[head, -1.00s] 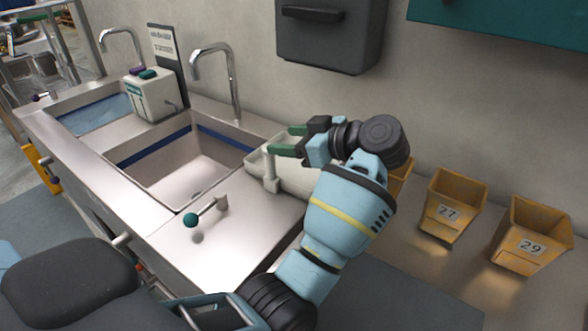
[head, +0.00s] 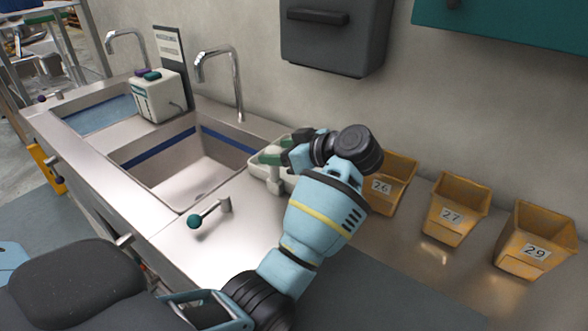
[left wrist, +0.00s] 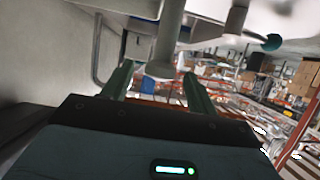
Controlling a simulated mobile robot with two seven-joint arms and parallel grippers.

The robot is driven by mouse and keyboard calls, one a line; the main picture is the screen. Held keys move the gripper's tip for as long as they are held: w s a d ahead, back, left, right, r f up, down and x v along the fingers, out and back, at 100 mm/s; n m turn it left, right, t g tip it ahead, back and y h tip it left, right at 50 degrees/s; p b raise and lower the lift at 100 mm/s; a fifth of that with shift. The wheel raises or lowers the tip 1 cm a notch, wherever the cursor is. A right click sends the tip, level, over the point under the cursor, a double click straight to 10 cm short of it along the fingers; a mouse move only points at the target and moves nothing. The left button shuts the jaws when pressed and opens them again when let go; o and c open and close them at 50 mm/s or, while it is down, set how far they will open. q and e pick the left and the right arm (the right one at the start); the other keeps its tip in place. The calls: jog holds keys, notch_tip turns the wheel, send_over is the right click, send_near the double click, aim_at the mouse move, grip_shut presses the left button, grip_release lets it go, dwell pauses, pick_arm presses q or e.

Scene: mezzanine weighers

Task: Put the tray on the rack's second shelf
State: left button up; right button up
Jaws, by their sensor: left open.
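My left gripper (head: 276,151) is over the right end of the steel counter, with its green fingers apart. A pale, tray-like container (head: 257,170) lies under and behind it, partly hidden by the gripper and arm. I cannot tell for sure that this is the tray. In the left wrist view, a pale post with a rounded cap (left wrist: 160,69) shows between or just beyond the open fingers (left wrist: 155,82); I cannot tell whether they touch it. My right gripper is out of view.
The counter (head: 225,250) holds a sink basin (head: 190,165), a tall tap (head: 236,85) and a teal-knobbed lever (head: 195,221). Yellow bins (head: 457,200) stand to the right. A grey wall box (head: 333,40) hangs above. A white dispenser-like box (head: 160,97) stands behind.

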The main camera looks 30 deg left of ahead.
pick_arm(q)
jog(key=shift+x, duration=1.2)
grip_shut()
